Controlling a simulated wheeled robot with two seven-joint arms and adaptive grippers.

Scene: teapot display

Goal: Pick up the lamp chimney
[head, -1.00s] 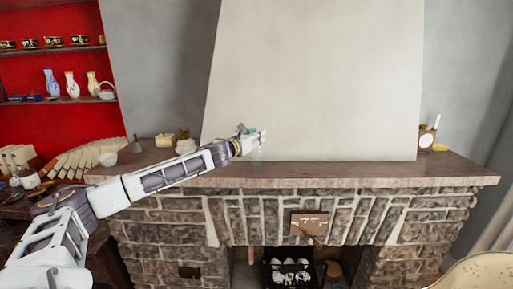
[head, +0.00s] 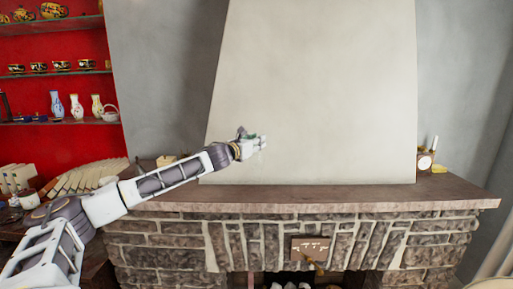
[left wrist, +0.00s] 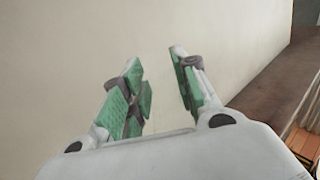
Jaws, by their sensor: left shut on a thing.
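My left gripper (head: 252,145) is held up above the mantel, in front of the pale chimney breast. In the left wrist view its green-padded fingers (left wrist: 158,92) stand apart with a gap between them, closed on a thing. That thing appears to be the clear glass lamp chimney. The glass is so faint against the pale wall that I cannot make out its outline or its tilt. My right gripper is not in view.
The stone fireplace mantel (head: 330,196) runs below the gripper, mostly bare in the middle. A row of books (head: 90,178) and red shelves with vases (head: 77,106) are at the left.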

